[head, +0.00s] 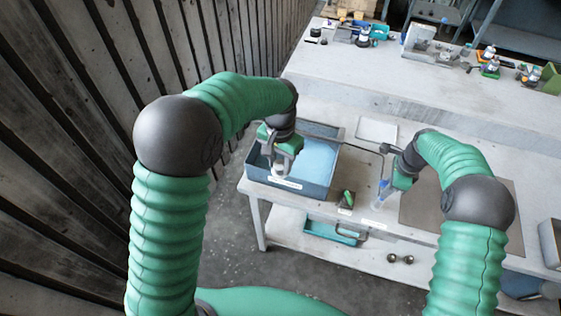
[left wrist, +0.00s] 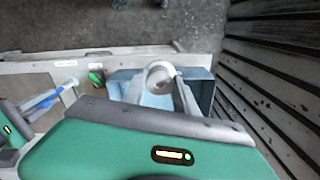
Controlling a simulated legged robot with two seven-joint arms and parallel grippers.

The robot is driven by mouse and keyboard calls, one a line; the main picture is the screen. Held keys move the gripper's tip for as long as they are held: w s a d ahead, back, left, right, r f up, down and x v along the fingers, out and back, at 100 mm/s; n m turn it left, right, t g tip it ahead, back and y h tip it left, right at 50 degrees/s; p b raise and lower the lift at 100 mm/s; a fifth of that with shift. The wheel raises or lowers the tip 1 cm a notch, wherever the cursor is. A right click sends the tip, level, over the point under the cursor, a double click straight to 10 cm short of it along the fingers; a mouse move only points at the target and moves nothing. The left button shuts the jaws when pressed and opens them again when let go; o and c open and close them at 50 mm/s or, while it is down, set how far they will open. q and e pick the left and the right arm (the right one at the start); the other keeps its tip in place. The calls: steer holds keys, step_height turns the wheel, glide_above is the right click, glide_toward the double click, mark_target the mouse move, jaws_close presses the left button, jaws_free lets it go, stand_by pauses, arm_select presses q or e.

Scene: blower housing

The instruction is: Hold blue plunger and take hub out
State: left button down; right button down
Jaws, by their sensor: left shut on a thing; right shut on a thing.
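My left gripper (head: 279,165) is over the blue bin (head: 262,180), pointing down. In the left wrist view its fingers (left wrist: 160,92) are shut on a pale round part (left wrist: 158,76), which appears to be the hub, with the bin behind it. My right gripper (head: 387,187) is at the table's front part, shut on the blue plunger (head: 384,184). A pale, clear-looking body (head: 378,203) shows just below the plunger. The plunger also shows in the left wrist view (left wrist: 45,99). The exact finger contact on the plunger is too small to see.
A white plate (head: 377,129) lies behind, and a brown-grey mat (head: 425,208) to the right. A lower shelf holds a teal tray (head: 332,232) and round knobs (head: 400,259).

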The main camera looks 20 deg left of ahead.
steer(key=shift+r, duration=1)
steer(key=c, duration=1.3)
jaws_free()
steer(key=shift+w+f, duration=0.15)
steer(key=r, duration=0.4)
steer(key=d+r, duration=0.1)
steer(key=r, duration=0.6)
steer(key=shift+d+r, duration=0.2)
steer(key=shift+r, duration=0.2)
